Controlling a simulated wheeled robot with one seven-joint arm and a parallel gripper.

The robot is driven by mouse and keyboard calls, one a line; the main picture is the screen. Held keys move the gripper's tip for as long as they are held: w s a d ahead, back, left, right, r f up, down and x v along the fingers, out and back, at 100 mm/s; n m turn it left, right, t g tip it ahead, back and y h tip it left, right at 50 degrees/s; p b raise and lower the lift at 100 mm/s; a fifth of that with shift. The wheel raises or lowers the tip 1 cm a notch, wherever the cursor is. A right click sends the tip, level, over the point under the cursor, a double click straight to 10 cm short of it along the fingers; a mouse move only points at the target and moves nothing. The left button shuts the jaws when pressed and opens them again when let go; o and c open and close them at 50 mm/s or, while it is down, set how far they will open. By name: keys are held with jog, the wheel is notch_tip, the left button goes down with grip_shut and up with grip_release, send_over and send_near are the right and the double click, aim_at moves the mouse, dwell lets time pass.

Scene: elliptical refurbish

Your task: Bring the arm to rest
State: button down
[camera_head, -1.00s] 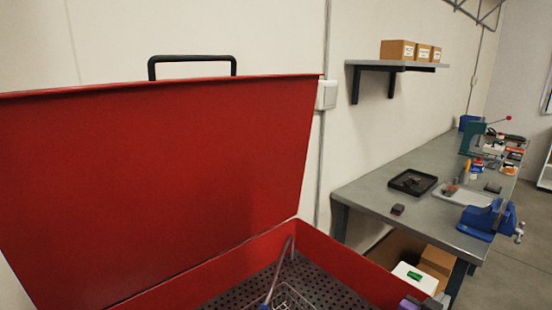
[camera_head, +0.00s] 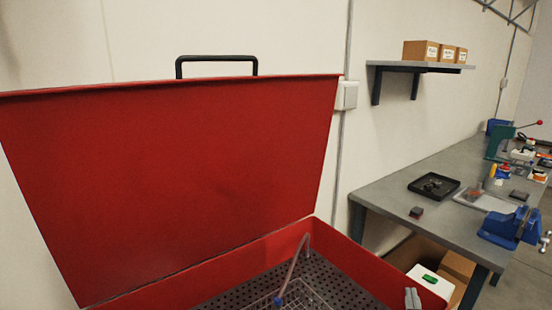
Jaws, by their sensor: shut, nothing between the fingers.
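My gripper (camera_head: 412,298) shows only at the bottom edge of the head view, as two small grey fingertips close together, shut with nothing seen between them. It is in front of the right wall of an open red parts-washer tub (camera_head: 385,280). The rest of my arm is out of view.
The washer's raised red lid (camera_head: 180,180) fills the left. A hose (camera_head: 296,262) and a wire basket (camera_head: 295,297) are in the tub. A workbench (camera_head: 395,195) with a black tray (camera_head: 433,187) and a blue vise (camera_head: 508,227) stands right. A white box (camera_head: 428,283) is beneath it.

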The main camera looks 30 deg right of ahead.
jog(key=s+a+f+n+t+y, duration=0.1)
jog(key=s+a+n+t+y, duration=0.2)
jog(key=a, duration=0.7)
jog(key=s+a+f+n+t+y, duration=0.1)
jog(key=a+n+t+y, duration=0.25)
jog(key=a, duration=0.55)
jog(key=s+a+g+y, duration=0.1)
jog(key=s+a+y, duration=0.2)
jog(key=s+a, duration=0.3)
jog(key=s+a+n+y, duration=0.1)
jog(key=s+a+y, duration=0.2)
jog(key=s, duration=0.9)
jog(key=a, duration=0.2)
jog(key=shift+a+r+g, duration=0.15)
jog(key=shift+a+g, duration=0.2)
